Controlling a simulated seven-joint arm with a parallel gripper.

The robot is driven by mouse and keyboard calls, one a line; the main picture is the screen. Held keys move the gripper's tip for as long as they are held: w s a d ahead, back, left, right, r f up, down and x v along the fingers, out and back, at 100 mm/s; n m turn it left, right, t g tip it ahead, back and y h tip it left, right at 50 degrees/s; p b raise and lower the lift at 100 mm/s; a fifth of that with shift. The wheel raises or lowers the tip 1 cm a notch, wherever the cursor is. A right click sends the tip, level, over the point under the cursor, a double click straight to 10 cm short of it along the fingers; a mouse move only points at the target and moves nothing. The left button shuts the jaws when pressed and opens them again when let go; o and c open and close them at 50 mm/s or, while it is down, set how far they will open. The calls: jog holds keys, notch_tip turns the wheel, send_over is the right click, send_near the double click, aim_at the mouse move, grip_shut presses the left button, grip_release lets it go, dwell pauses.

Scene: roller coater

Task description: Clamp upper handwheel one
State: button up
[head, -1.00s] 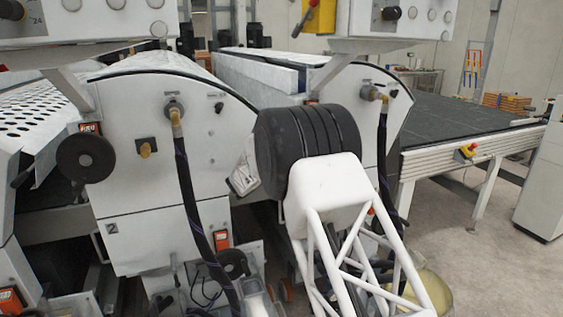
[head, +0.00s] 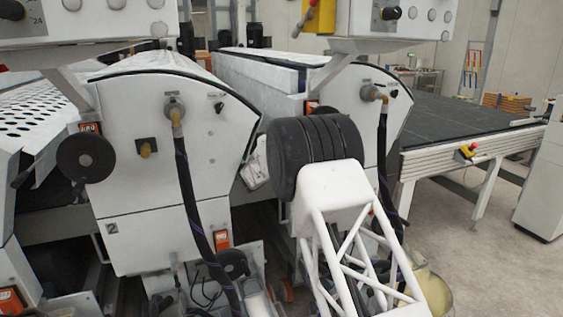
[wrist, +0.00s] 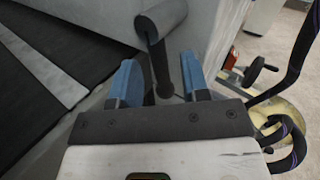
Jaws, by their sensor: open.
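In the wrist view my gripper (wrist: 163,85) has two blue fingers, open and apart. A dark grey handle with a rounded end (wrist: 160,22) stands just beyond the fingertips. A dark shaft or rim below it shows in the gap between the fingers; I see no grip on it. I cannot tell for sure whether this is upper handwheel one. In the head view a black upper handwheel (head: 86,158) is on the left machine, clear of my arm.
A lower handwheel (head: 232,263) sits by an orange counter (head: 222,240). Another handwheel (wrist: 258,72) shows at right in the wrist view. Black hoses (head: 190,205) hang before the machines. A yellowish bucket (head: 432,290) stands on the floor at right.

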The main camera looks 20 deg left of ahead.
jog(key=shift+w+d, duration=0.2)
jog(key=shift+w, duration=0.75)
grip_shut()
